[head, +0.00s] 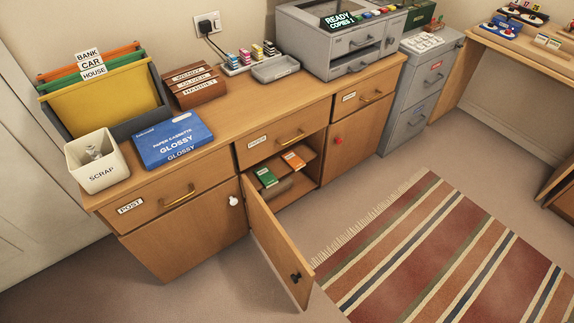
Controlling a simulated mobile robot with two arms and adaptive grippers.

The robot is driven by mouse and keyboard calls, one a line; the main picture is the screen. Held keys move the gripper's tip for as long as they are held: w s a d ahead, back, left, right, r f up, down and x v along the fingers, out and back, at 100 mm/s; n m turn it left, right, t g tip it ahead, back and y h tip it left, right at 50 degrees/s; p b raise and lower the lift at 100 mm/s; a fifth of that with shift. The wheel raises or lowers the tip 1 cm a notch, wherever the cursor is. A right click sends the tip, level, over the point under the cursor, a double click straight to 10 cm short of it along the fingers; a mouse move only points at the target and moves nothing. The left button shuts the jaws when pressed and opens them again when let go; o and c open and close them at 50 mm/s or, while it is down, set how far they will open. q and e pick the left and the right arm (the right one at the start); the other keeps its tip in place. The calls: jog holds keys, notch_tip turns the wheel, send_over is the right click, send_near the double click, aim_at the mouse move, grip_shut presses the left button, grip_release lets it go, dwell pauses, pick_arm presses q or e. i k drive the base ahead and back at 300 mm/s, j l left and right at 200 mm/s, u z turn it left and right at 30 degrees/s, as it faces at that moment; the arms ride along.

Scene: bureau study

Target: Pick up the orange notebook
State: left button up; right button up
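An orange notebook (293,159) lies inside the open middle compartment of the wooden sideboard, toward its right side. It seems to lie flat on a shelf. A green notebook (267,177) lies to its left in the same compartment. The compartment's door (279,247) hangs open toward the front, with a dark knob near its outer edge. Neither of my grippers shows in the head view.
The sideboard top (222,110) holds a scrap bin (96,172), a blue paper box (172,140), a file holder, a grey tray (275,68) and a printer (318,40). A striped rug (440,250) covers the floor at right. The open door juts into the floor space.

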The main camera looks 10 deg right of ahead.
aim_at(292, 159)
jog(key=i+l+u, duration=0.1)
jog(key=l, duration=0.25)
jog(key=i+l, duration=0.15)
jog(key=l, duration=0.2)
jog(key=i+l+u, duration=0.15)
jog(key=l, duration=0.55)
jog(key=i+u, duration=0.05)
jog(key=i, duration=0.05)
